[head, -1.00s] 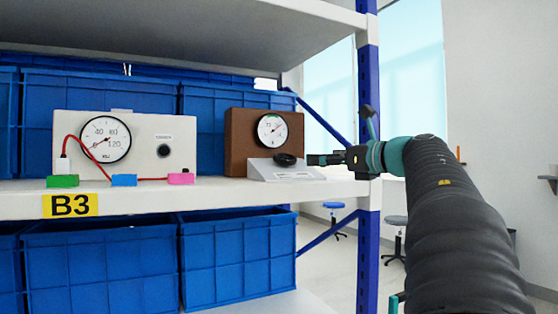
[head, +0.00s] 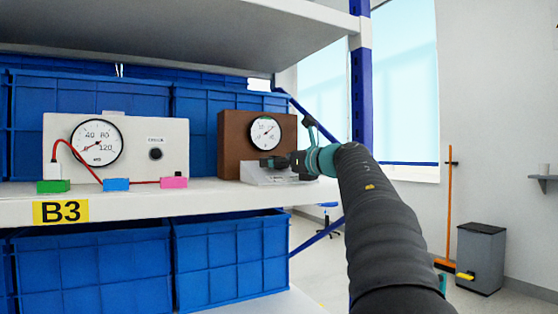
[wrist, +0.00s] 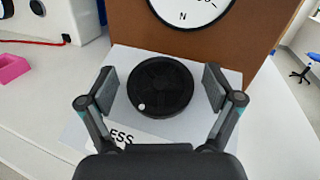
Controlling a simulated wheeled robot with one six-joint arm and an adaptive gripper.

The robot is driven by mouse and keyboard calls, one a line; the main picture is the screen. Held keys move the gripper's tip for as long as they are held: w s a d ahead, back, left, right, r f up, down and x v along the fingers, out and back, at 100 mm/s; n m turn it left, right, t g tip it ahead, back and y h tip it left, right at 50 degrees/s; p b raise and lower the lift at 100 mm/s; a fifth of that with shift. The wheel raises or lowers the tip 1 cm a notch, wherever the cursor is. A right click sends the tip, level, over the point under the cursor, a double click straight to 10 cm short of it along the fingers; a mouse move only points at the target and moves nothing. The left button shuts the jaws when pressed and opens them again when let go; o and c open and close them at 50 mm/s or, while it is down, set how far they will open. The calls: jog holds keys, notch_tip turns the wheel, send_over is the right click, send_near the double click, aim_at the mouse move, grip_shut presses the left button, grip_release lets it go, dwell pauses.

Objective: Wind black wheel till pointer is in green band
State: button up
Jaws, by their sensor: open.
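The black wheel (wrist: 160,86) lies on the sloped light panel in front of a brown box (head: 230,137). In the wrist view it shows a small white dot near its lower left rim. My gripper (wrist: 160,88) is open, with one finger on each side of the wheel and a small gap to it. In the head view my gripper (head: 282,162) hides most of the wheel. A round white dial (head: 266,133) is on the brown box. Its pointer and green band are too small to tell apart clearly. The wrist view shows only the dial's lower part (wrist: 192,8).
A white panel with another dial (head: 96,142) stands to the left, with green, blue and pink blocks (head: 174,182) before it. Blue crates fill the shelf behind and below. A blue post (head: 361,80) stands right of the box.

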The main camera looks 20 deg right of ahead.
jog(key=c, duration=1.1)
jog(key=shift+c, duration=0.2)
jog(key=shift+a+m+h, duration=0.1)
jog(key=shift+m+h, duration=0.3)
jog(key=m+h, duration=0.1)
jog(key=m+h+p, duration=0.1)
jog(key=m+t+h, duration=0.1)
jog(key=shift+r, duration=0.25)
jog(key=m+h+p, duration=0.2)
jog(key=h+p, duration=0.1)
jog(key=shift+r+m, duration=0.1)
jog(key=shift+m, duration=0.2)
jog(key=shift+m+h+p, duration=0.7)
jog(key=shift+h+p, duration=0.2)
jog(key=shift+p, duration=0.05)
jog(key=shift+f, duration=0.25)
